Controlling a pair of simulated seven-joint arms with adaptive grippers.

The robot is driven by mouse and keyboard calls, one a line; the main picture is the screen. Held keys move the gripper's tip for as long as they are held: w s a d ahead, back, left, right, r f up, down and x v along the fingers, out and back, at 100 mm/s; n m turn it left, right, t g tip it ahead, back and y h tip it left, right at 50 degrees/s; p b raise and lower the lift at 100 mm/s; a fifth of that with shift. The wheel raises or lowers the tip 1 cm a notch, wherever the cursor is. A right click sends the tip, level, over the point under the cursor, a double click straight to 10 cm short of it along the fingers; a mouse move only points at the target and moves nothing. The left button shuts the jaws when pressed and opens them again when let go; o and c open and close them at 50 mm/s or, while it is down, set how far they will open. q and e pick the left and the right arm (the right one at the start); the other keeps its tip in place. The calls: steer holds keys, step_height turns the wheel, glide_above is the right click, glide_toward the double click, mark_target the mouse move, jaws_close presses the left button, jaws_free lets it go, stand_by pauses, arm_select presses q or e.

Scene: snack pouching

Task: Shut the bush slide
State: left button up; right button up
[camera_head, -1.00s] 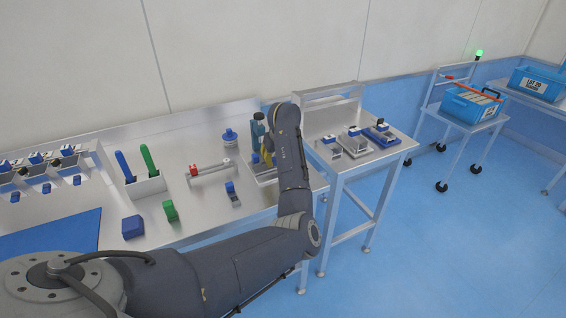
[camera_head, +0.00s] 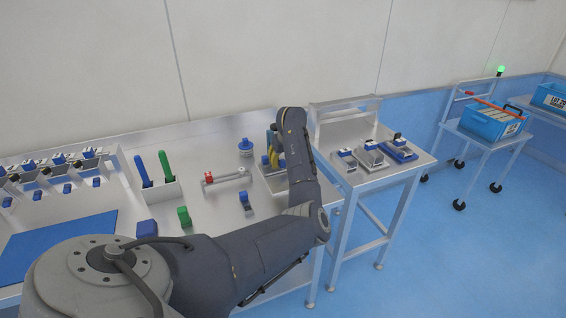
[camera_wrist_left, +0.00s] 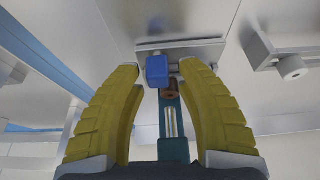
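A small fixture with a metal plate (camera_head: 272,183) and a blue block (camera_head: 265,160) stands at the right end of the main bench. I take it for the bush slide but cannot be sure. My left gripper (camera_head: 277,160), with yellow fingers, is at this fixture, partly hidden by my own arm. In the left wrist view the blue block (camera_wrist_left: 157,70) lies between the fingertips of my open left gripper (camera_wrist_left: 160,72), with gaps at its sides. A brownish round piece (camera_wrist_left: 171,94) sits beside the block. My right gripper is out of view.
A side table (camera_head: 400,172) with several small devices is on the right. A blue mat (camera_head: 60,245) lies at left.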

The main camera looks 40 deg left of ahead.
arm_select(q)
steer(key=shift+o, duration=0.5)
steer(key=shift+d, duration=0.1)
steer(key=shift+d+r, duration=0.3)
steer(key=shift+r, duration=0.25)
steer(key=v, duration=1)
steer(key=shift+s+r, duration=0.15)
steer(key=shift+r, duration=0.25)
